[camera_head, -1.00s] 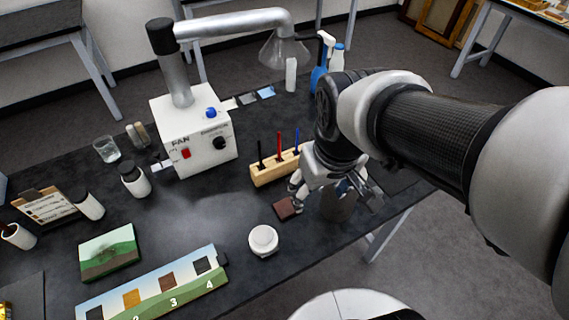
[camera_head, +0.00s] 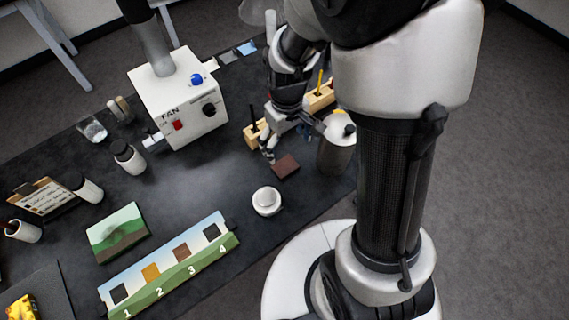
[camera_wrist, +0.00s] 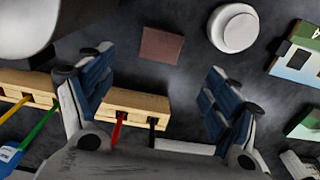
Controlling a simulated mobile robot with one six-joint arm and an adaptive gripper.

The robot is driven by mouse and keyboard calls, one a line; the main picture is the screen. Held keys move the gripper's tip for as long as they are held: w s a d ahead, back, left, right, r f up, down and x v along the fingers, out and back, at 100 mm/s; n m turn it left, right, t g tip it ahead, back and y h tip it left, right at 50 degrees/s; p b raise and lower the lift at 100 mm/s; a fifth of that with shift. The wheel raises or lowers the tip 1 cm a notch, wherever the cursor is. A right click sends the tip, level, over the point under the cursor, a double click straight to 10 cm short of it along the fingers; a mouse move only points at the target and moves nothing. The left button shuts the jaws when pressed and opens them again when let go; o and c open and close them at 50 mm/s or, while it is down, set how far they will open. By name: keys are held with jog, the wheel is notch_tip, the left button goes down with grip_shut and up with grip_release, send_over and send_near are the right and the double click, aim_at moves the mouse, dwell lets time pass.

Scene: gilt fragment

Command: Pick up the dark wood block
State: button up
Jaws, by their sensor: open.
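The dark wood block (camera_head: 285,166) is a flat, reddish-brown square lying on the black table. In the wrist view the block (camera_wrist: 161,45) lies beyond the fingertips, between their lines, with bare table around it. My gripper (camera_wrist: 158,76) is open and empty, with its two blue-padded fingers spread wide. In the head view my gripper (camera_head: 292,142) is just behind the block, over the wooden pen holder (camera_head: 254,134). I cannot tell its exact height above the table. My arm hides part of the pen holder.
A metal canister (camera_head: 336,158) stands close to the right of the block. A white round knob-like object (camera_head: 267,201) is in front of it. A numbered board (camera_head: 170,264) lies at front left. The fan box (camera_head: 180,105) stands behind left. Table left of the block is clear.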

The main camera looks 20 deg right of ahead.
aim_at(285, 166)
notch_tip(285, 166, down, 11)
jog(key=b, duration=0.4)
jog(key=shift+w+a+f, duration=0.1)
jog(key=c, duration=1.1)
jog(key=shift+r, duration=0.2)
jog(key=shift+c, duration=0.2)
